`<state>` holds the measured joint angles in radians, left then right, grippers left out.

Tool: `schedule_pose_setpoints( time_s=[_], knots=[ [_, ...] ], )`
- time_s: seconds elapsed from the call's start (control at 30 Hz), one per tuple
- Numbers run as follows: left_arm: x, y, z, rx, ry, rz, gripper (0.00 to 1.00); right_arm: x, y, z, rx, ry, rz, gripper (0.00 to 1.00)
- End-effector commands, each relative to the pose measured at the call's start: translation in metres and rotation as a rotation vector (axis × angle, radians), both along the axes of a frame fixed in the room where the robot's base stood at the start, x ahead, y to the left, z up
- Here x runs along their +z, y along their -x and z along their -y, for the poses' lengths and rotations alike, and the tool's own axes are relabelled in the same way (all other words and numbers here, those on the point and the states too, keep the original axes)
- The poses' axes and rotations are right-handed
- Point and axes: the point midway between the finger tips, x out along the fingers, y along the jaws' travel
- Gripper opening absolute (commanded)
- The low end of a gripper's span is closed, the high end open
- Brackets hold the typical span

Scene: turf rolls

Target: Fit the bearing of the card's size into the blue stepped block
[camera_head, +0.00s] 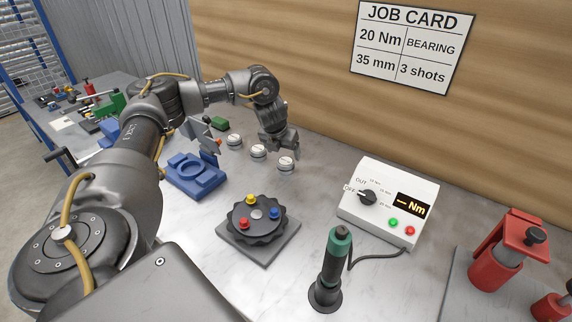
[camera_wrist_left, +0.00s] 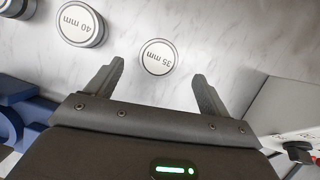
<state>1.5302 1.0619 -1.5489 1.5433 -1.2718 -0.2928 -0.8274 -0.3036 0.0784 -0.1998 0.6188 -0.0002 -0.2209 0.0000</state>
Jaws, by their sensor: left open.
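The job card (camera_head: 412,45) on the wall reads 20 Nm, bearing 35 mm, 3 shots. Three round silver bearings stand in a row on the bench. The 35 mm bearing (camera_wrist_left: 157,57) shows in the left wrist view beyond the gap between my fingertips; it is the rightmost one (camera_head: 286,165) in the head view. The 40 mm bearing (camera_wrist_left: 80,22) is beside it, the middle one (camera_head: 258,151). My left gripper (camera_head: 281,147) is open and empty, above and just behind the 35 mm bearing. The blue stepped block (camera_head: 190,180), with a round recess, lies left of the bearings. My right gripper is out of view.
A black dial (camera_head: 257,218) with coloured knobs stands in front of the bearings. A green-black driver (camera_head: 331,268) and a white torque box (camera_head: 388,204) are to the right. Red tools (camera_head: 500,255) stand far right. The wall rises close behind.

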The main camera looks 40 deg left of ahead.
Motion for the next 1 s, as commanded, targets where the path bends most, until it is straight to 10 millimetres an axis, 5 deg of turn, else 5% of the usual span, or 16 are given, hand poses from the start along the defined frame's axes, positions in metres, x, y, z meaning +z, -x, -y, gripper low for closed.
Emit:
schedule_pose_setpoints(
  time_s=[0.27,0.6,0.87,1.0],
  knots=[
    [-0.009,-0.004,-0.001,0.001,0.0,-0.001,0.81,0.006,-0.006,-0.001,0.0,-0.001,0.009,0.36],
    [-0.049,-0.018,-0.008,0.0,-0.001,0.0,0.81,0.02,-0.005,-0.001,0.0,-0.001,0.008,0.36],
    [-0.052,-0.019,-0.008,0.0,0.0,0.001,0.81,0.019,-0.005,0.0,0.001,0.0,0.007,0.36],
    [-0.052,-0.019,-0.008,0.0,0.0,0.001,0.62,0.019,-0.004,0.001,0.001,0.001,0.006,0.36]
  ],
)
